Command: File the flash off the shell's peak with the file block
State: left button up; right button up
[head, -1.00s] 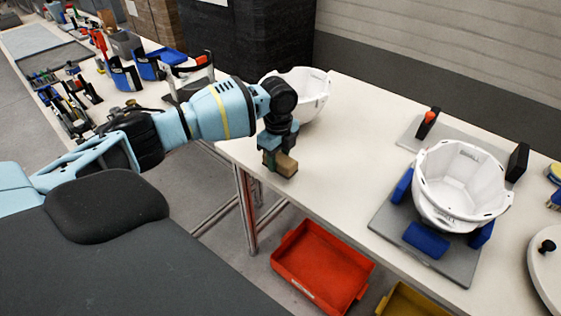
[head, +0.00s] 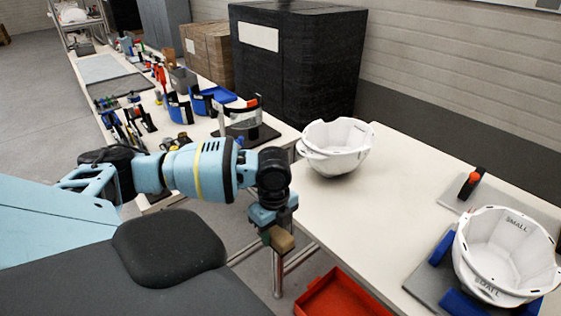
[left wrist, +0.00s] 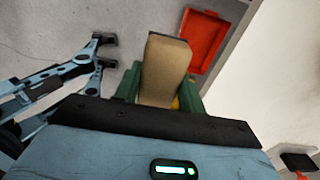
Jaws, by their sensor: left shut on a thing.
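My left gripper (head: 273,229) is shut on the tan file block (head: 281,240), over the floor just off the table's near-left edge. In the left wrist view the file block (left wrist: 164,70) stands out between the green fingers. A white helmet shell (head: 505,255) marked SMALL sits open side up in a grey fixture (head: 425,284) with blue pads at the right. Another white shell (head: 335,150) rests on the table's far-left corner, beyond my left gripper. I cannot make out flash on either shell.
A red bin (head: 338,298) stands below the table's near edge. A black-and-orange clamp (head: 470,184) stands behind the fixtured shell. A side bench at left holds tools and a visor stand (head: 243,122). The middle of the white table (head: 400,205) is clear.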

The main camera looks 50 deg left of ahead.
pick_arm(q)
jog(key=o, duration=0.5)
jog(key=c, duration=0.3)
jog(key=shift+d+r+n, duration=0.15)
jog(key=shift+d+n, duration=0.15)
jog(key=shift+d, duration=0.05)
jog(key=s+d+r+n, duration=0.1)
jog(key=d+r+n, duration=0.1)
jog(key=d+n, duration=0.3)
jog(key=s+d+r+n, duration=0.1)
jog(key=d+r+n, duration=0.2)
jog(key=n, duration=0.4)
jog(key=s+d+r+n, duration=0.1)
jog(key=d+r+n, duration=0.1)
jog(key=d+n, duration=0.4)
jog(key=shift+d+r, duration=0.25)
jog(key=shift+d, duration=0.05)
jog(key=shift+d, duration=0.1)
